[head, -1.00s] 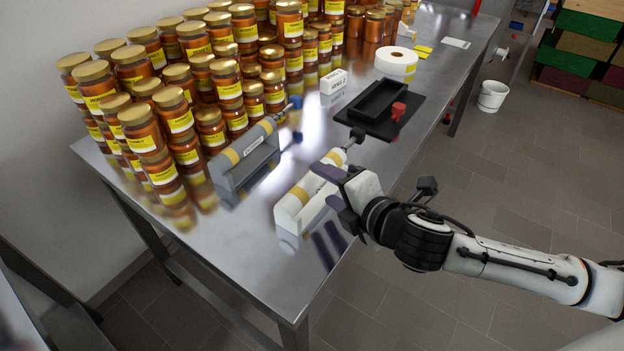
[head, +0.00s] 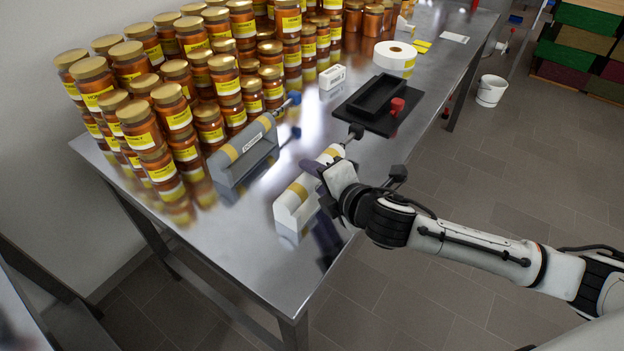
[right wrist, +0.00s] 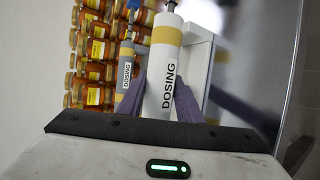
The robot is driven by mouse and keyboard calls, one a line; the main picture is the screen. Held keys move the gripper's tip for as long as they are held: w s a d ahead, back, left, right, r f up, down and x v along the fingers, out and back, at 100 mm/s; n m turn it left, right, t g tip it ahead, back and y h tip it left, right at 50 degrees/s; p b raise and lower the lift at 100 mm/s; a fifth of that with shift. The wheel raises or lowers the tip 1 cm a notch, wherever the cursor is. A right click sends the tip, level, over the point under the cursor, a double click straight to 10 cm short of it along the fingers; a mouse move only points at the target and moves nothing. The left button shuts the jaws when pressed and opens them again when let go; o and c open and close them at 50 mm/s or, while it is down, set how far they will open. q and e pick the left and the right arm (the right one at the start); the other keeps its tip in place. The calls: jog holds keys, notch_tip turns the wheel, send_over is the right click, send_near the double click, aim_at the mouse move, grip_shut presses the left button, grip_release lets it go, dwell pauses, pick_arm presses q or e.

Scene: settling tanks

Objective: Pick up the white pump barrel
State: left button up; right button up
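The white pump barrel (head: 296,197) has yellow bands and lies in a white cradle on the steel table. In the right wrist view the barrel (right wrist: 162,75) shows its word DOSING and a yellow band. My right gripper (head: 322,182) is over the barrel's near side, hiding part of its middle in the head view. In the right wrist view its two purple fingers (right wrist: 160,92) stand apart, one on each side of the barrel. They are very close to it; I cannot tell whether they touch. My left gripper is not in view.
A grey pump barrel (head: 243,146) in a grey cradle lies to the left. Stacked honey jars (head: 150,100) fill the table's back left. A black tray (head: 378,100) with a red knob, a small white box (head: 332,77) and a white roll (head: 395,54) are farther along.

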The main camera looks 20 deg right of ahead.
jog(key=c, duration=0.3)
jog(key=shift+c, duration=0.2)
jog(key=shift+r, duration=0.2)
